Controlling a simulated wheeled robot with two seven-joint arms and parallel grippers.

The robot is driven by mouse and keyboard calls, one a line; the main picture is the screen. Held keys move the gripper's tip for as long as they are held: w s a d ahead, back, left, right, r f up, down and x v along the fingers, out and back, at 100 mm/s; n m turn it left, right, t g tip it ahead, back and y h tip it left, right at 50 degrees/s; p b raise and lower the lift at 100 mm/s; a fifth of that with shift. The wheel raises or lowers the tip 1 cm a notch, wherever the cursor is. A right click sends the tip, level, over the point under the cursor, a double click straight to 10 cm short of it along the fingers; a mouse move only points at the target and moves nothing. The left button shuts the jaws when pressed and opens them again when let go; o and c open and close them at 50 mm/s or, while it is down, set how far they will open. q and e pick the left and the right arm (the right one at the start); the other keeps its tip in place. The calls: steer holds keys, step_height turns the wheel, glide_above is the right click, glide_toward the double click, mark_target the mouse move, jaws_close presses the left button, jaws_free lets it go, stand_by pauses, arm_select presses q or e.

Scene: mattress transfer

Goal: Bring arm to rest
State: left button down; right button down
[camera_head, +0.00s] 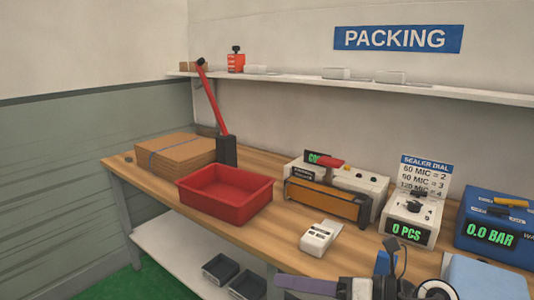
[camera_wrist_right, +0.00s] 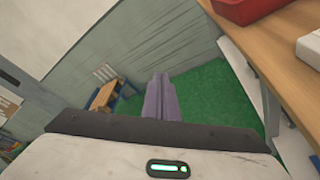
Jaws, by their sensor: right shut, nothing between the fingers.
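My right gripper (camera_head: 278,283) shows at the bottom of the head view, in front of the bench's front edge, its purple fingers pointing left. Its fingers are together and empty; they also show in the right wrist view (camera_wrist_right: 158,78), above the green floor. It touches nothing that I can see. My left gripper is in neither view.
The wooden bench (camera_head: 262,232) holds a red tray (camera_head: 224,209), cardboard sheets (camera_head: 175,154), an orange-fronted sealer (camera_head: 325,200), a small white device (camera_head: 319,238), a counter (camera_head: 409,218) and a blue machine (camera_head: 495,227). Dark bins (camera_head: 220,268) sit on the lower shelf.

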steer(key=s+d+f+m+t+h, duration=0.2)
steer(key=s+d+f+m+h, duration=0.15)
steer(key=f+m, duration=0.6)
steer(key=s+d+f+m+t+h, duration=0.35)
steer(key=f+m, duration=0.25)
steer(key=m, duration=0.7)
steer(key=s+d+f+m+t+h, duration=0.1)
steer(key=s+d+f+m+h, duration=0.25)
steer(key=f+m, duration=0.6)
steer(key=s+d+f+m+g+h, duration=0.1)
steer(key=s+f+m+g, duration=0.3)
steer(key=s, duration=0.8)
step_height(320, 180, down, 5)
steer(key=m, duration=0.2)
steer(key=shift+s+d+r+m, duration=0.15)
steer(key=shift+s+d+m, duration=0.05)
steer(key=shift+d+m, duration=0.2)
